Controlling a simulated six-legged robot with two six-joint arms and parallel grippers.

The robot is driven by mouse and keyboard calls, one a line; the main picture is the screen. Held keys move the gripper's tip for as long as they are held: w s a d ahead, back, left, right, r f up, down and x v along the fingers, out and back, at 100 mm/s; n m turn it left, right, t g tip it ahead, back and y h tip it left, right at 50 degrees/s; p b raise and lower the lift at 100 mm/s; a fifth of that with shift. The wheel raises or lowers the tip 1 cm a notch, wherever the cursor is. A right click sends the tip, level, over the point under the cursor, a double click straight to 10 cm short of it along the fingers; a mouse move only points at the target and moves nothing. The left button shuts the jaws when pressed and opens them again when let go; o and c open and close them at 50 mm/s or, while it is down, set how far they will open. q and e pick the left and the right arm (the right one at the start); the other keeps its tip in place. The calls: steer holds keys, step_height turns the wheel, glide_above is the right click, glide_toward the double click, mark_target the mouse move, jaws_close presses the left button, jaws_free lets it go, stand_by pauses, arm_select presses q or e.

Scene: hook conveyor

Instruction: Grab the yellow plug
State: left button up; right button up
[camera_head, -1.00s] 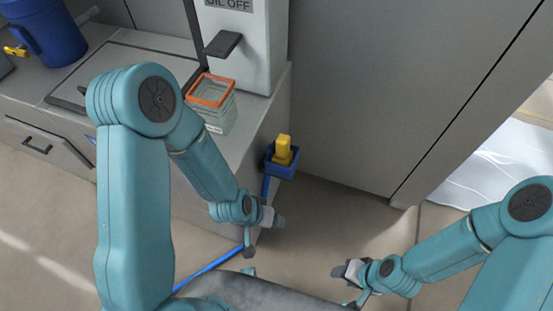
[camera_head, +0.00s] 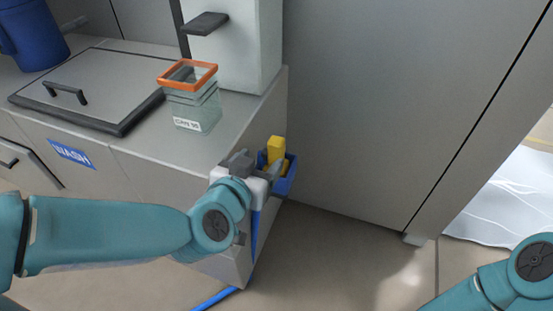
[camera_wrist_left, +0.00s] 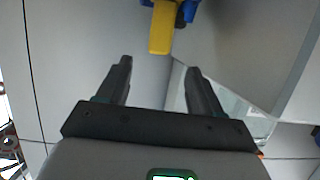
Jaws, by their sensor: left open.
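The yellow plug (camera_head: 276,149) stands upright in a small blue holder (camera_head: 291,178) on the side of the grey counter. My left gripper (camera_head: 257,166) is open, just to the left of the plug and in front of part of the holder. In the left wrist view the yellow plug (camera_wrist_left: 161,28) hangs at the top middle, ahead of the open fingers (camera_wrist_left: 157,78) and not between them. The blue holder (camera_wrist_left: 188,8) shows only in part there. My right gripper is out of view; only its arm shows at the lower right.
A glass jar with an orange rim (camera_head: 190,97) stands on the counter (camera_head: 235,112) near its right edge. A dark-edged lid (camera_head: 95,85) lies to its left. A blue jug (camera_head: 30,38) is at the far left. A blue hose (camera_head: 215,297) runs below the counter.

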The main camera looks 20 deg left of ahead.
mark_target(274, 148)
arm_select(q)
steer(key=p+x, duration=0.4)
steer(key=shift+w+d, duration=0.15)
steer(key=shift+w, duration=0.05)
steer(key=shift+b+x, duration=0.65)
steer(key=shift+x, duration=0.6)
steer(key=b+x, duration=0.1)
steer(key=x, duration=0.4)
steer(key=shift+w+f, duration=0.2)
steer(key=shift+f, duration=0.1)
steer(key=shift+r, duration=0.1)
jaws_close()
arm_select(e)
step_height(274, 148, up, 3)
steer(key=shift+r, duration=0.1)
